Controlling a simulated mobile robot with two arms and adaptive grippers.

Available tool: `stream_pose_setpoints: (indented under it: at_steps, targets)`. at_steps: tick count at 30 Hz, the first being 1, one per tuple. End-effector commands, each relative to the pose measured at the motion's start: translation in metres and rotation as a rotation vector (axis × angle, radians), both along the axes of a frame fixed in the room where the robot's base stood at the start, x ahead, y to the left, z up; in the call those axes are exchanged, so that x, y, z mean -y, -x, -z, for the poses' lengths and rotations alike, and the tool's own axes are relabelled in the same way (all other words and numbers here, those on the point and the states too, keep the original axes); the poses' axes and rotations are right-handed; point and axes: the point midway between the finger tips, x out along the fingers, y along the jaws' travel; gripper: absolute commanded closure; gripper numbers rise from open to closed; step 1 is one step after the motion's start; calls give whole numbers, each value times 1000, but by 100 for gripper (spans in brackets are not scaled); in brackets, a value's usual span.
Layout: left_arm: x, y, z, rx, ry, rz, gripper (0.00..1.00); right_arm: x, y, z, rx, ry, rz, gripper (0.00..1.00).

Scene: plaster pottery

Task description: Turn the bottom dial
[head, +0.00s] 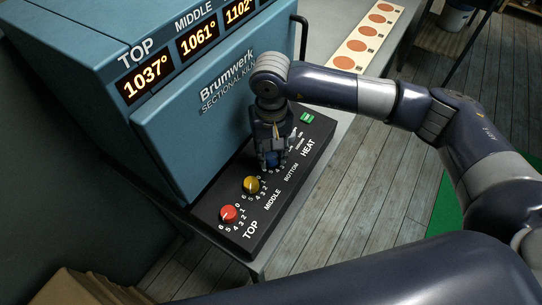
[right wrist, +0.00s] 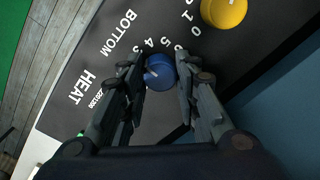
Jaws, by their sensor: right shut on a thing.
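The bottom dial is a blue knob (head: 272,160) on the black control panel (head: 287,194), below the word BOTTOM's row of numbers. My right gripper (head: 273,152) is over it with its fingers around it. In the right wrist view the blue dial (right wrist: 160,76) sits between the two fingers (right wrist: 162,72) of that gripper, which is shut on it. A white pointer mark shows on the dial's left side, toward the lower-numbered side of the printed 4 and 5. The fingers partly hide the dial in the head view. My left gripper is not in view.
A yellow middle dial (head: 251,184) and a red top dial (head: 229,214) stand along the same panel. A green switch (head: 307,117) is at its far end. The blue kiln (head: 200,100) rises behind, its displays reading 1037°, 1061° and 1102°. A strip of orange discs (head: 358,46) lies beyond.

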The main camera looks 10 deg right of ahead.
Motion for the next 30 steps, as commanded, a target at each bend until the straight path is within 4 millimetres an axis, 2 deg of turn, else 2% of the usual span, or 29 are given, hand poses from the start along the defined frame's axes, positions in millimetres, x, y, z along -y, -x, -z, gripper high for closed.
stream_pose_setpoints:
  at_steps: [14,15,17,26,30]
  targets:
    - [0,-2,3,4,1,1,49,0,0,-1,0,0,-15,95]
    - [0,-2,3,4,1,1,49,0,0,-1,0,0,-15,62]
    - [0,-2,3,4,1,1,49,0,0,-1,0,0,-15,50]
    - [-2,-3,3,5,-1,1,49,0,0,-1,0,0,-14,50]
    - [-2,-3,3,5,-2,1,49,0,-1,-9,2,0,-15,50]
